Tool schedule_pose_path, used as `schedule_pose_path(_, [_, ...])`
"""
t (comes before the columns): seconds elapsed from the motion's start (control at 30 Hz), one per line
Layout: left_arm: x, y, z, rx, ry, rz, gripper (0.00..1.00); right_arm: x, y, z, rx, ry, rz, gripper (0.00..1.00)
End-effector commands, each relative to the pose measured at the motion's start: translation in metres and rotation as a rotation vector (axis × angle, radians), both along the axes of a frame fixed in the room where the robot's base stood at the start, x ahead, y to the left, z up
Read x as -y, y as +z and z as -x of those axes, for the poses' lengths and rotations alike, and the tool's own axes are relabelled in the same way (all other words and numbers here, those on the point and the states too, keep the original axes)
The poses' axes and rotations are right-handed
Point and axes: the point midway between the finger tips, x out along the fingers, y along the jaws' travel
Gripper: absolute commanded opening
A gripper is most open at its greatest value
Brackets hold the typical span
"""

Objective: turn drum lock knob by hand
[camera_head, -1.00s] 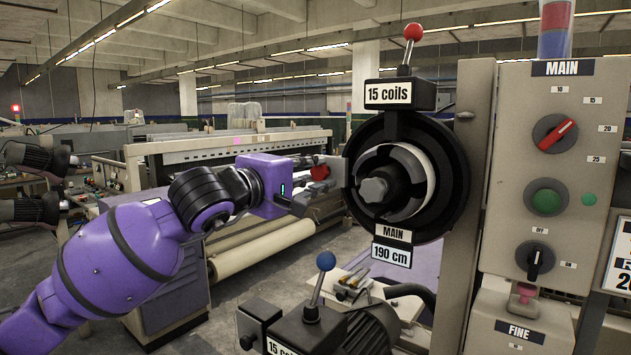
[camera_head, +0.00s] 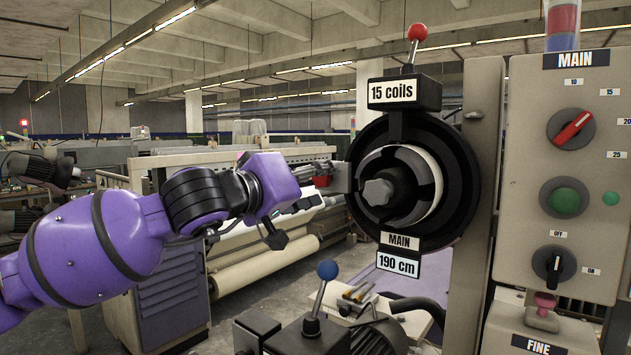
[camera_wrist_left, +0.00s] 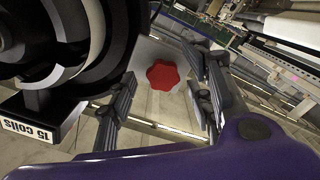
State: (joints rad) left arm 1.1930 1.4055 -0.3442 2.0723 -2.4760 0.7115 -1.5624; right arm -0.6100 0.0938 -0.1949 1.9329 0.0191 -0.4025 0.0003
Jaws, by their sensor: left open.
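The red lobed knob (camera_head: 321,181) sits on a pale plate at the left side of the main drum (camera_head: 398,188). It shows whole in the left wrist view (camera_wrist_left: 162,75). My left gripper (camera_head: 322,168) reaches in from the left, beside the drum. In the left wrist view its two dark fingers (camera_wrist_left: 165,95) are apart, one on each side of the red knob in the picture. I see no finger clearly touching it. A grey lobed knob (camera_head: 378,192) is at the drum's centre, clear of the gripper. My right gripper is not in view.
A red-ball lever (camera_head: 416,38) and "15 coils" label stand above the drum. A blue-ball lever (camera_head: 327,270) is below it. The MAIN control box (camera_head: 560,175) is at right. A loom with a fabric roll (camera_head: 255,268) stands behind my arm.

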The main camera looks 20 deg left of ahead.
Motion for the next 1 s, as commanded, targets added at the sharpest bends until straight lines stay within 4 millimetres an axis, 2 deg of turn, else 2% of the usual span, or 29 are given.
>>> schedule_pose_path(0.17, [-0.002, 0.0, 0.003, 0.001, 0.002, 0.0, 0.47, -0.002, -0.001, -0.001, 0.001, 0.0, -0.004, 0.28])
schedule_pose_path(0.7, [-0.021, -0.003, 0.05, -0.002, 0.004, 0.001, 0.47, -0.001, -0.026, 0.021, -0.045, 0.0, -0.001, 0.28])
schedule_pose_path(1.0, [-0.021, 0.001, 0.057, 0.002, 0.0, 0.002, 0.47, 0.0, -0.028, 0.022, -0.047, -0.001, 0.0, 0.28])
